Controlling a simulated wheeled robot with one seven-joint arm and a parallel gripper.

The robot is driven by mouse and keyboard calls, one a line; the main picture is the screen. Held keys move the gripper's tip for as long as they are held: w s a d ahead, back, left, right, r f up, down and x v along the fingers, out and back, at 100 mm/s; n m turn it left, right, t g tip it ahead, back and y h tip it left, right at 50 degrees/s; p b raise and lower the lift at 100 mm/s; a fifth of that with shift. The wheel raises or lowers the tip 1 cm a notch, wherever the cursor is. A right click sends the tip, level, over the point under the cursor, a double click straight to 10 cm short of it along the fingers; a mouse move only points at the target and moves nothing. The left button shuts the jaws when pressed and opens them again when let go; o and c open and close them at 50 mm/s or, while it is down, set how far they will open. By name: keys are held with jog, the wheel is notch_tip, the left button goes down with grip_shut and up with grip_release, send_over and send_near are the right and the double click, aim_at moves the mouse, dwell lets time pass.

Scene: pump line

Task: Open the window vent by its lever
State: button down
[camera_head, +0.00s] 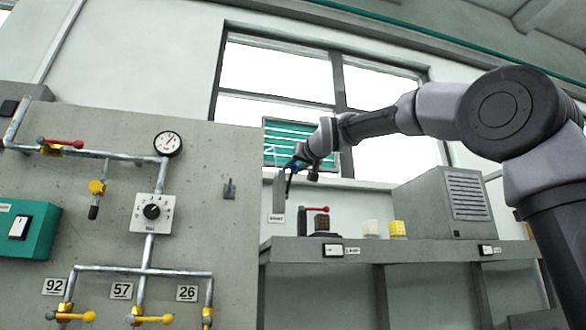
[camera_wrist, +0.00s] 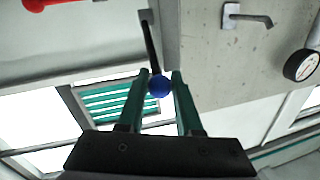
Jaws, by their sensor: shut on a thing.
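The window vent (camera_head: 272,155) is a panel of green slats with bright stripes between them, set low in the window; it also shows at the left in the wrist view (camera_wrist: 108,101). Its lever is a dark rod (camera_wrist: 151,42) with a blue ball knob (camera_wrist: 159,87) at its end. My gripper (camera_wrist: 160,80) is shut on the blue knob, which sits between the two green fingertips. In the head view my gripper (camera_head: 290,178) is in front of the lower part of the window, beside a grey upright plate, and hides part of the vent.
The concrete panel (camera_head: 100,240) with pipes, gauge (camera_head: 168,144) and valves stands at left. A hook (camera_head: 229,188) sticks out near its right edge. A grey shelf (camera_head: 410,250) below carries a red-handled item, small blocks (camera_head: 397,229) and a louvred grey box (camera_head: 435,205).

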jog(key=shift+f, duration=0.15)
notch_tip(320, 180, down, 13)
jog(key=n+t+y, duration=0.1)
jog(key=t+y, duration=0.2)
jog(key=t, duration=0.2)
jog(key=shift+n, duration=0.4)
dwell(0.8)
jog(key=shift+w, duration=0.1)
jog(key=shift+d, duration=0.1)
jog(key=c, duration=0.6)
grip_release()
jog(key=shift+w+y, duration=0.1)
jog(key=shift+y, duration=0.2)
